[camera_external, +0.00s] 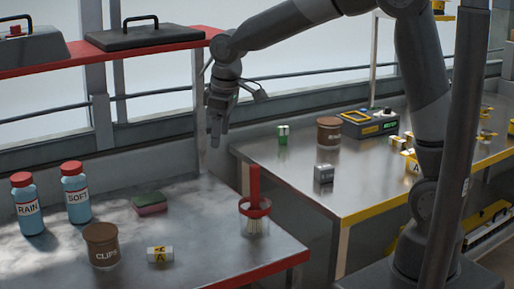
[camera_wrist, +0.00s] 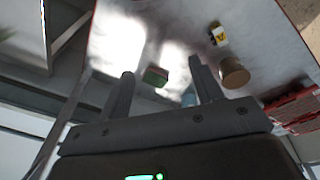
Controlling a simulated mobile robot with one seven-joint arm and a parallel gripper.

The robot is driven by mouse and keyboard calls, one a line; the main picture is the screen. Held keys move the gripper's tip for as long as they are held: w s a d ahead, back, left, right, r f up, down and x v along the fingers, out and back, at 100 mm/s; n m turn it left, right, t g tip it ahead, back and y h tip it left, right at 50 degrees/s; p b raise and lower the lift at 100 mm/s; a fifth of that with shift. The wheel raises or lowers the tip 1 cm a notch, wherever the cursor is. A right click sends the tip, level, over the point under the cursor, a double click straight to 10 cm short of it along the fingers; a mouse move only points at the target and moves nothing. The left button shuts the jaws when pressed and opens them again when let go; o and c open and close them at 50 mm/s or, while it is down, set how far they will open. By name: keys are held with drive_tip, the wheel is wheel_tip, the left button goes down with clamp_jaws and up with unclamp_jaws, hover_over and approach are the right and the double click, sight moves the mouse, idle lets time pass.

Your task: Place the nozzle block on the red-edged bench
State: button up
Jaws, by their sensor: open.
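A small white block with a yellow "A" label (camera_external: 160,254) lies on the red-edged bench (camera_external: 205,268), right of the brown CLIPS pot; it also shows in the wrist view (camera_wrist: 218,34). A small dark grey block (camera_external: 324,173) with a pale top stands on the yellow-edged bench (camera_external: 345,205). A yellow block marked "A" (camera_external: 411,163) is further right there. I cannot tell which is the nozzle block. My gripper (camera_external: 237,116) is open and empty above the back right of the red-edged bench; its spread fingers show in the wrist view (camera_wrist: 162,68).
The red-edged bench also holds two blue bottles (camera_external: 78,199), the CLIPS pot (camera_external: 101,247), a green-and-pink sponge (camera_external: 150,204) and a red brush (camera_external: 254,212). A red shelf (camera_external: 150,42) with cases hangs behind. The yellow-edged bench holds a brown pot (camera_external: 328,131) and a control box (camera_external: 368,123).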

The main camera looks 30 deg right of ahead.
drive_tip(key=s+d+r+m+t, duration=0.15)
drive_tip(key=s+d+r, duration=0.25)
drive_tip(key=d, duration=0.4)
drive_tip(key=s+d+r+m, duration=0.3)
drive_tip(key=s+d, duration=0.1)
drive_tip(key=d, duration=0.4)
drive_tip(key=s+d+m+t, duration=0.2)
drive_tip(key=s+d+m, duration=0.3)
drive_tip(key=s+d, duration=0.6)
drive_tip(key=shift+s+d+f+h, duration=0.2)
drive_tip(key=shift+s+f+h, duration=0.1)
drive_tip(key=shift+s, duration=0.45)
